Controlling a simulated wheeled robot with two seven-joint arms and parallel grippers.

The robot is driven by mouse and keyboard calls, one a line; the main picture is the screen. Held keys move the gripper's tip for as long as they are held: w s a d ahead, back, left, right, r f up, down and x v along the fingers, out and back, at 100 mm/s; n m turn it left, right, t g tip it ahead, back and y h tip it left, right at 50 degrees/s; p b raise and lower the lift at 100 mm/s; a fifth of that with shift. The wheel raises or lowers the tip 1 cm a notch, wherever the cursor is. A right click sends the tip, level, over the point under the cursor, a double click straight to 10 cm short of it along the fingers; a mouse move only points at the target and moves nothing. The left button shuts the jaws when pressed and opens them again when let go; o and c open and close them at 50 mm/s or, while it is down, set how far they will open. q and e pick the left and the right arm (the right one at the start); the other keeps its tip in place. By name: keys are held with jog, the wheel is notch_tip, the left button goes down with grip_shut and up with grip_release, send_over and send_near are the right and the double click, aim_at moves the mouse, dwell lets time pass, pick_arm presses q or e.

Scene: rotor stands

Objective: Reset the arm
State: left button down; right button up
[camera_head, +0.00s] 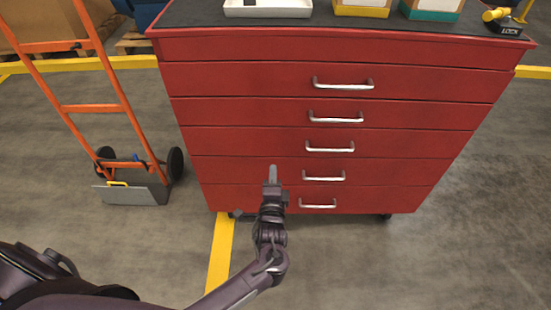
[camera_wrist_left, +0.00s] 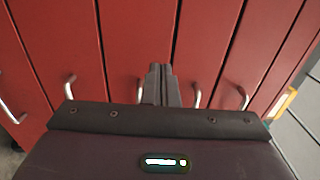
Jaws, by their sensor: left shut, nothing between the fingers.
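My left gripper (camera_head: 272,173) is in the lower middle of the head view, in front of the red drawer cabinet (camera_head: 250,80). It is shut and empty, with its fingers pressed together. In the left wrist view the closed fingers (camera_wrist_left: 160,72) point toward the red drawer fronts (camera_wrist_left: 205,30), and no object is between them. I cannot tell how far the fingertips are from the cabinet. My right gripper is in neither view.
The cabinet has several closed drawers with silver handles (camera_head: 342,83). On its top stand a white tray (camera_head: 268,10), yellow and green containers and a small yellow device (camera_head: 505,22). An orange hand truck (camera_head: 97,107) stands at left. Grey floor to the right is clear.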

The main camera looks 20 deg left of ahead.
pick_arm(q)
jog(key=s+a+f+n+g+h+p, duration=0.15)
jog(key=s+f+g, duration=0.25)
jog(key=s+f, duration=0.6)
jog(key=s+a+f+n+g+h+p, duration=0.15)
jog(key=s+f+n+g, duration=0.35)
jog(key=f, duration=0.9)
jog(key=s+f+n+g+h+p, duration=0.1)
jog(key=s+f+g, duration=0.1)
jog(key=s, duration=0.8)
jog(key=s+a+f+n+g+p, duration=0.1)
jog(key=s+f, duration=0.4)
jog(key=s, duration=0.5)
jog(key=s+f+n+g+h+p, duration=0.1)
jog(key=s+f+n+g, duration=0.2)
jog(key=s, duration=0.7)
jog(key=shift+a+f+g+h, duration=0.3)
jog(key=shift+a+f+g, duration=0.1)
jog(key=shift+f+g, duration=0.2)
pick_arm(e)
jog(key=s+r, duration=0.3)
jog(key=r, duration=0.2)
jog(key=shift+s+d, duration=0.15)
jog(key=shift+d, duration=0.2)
pick_arm(q)
jog(key=shift+n, duration=0.25)
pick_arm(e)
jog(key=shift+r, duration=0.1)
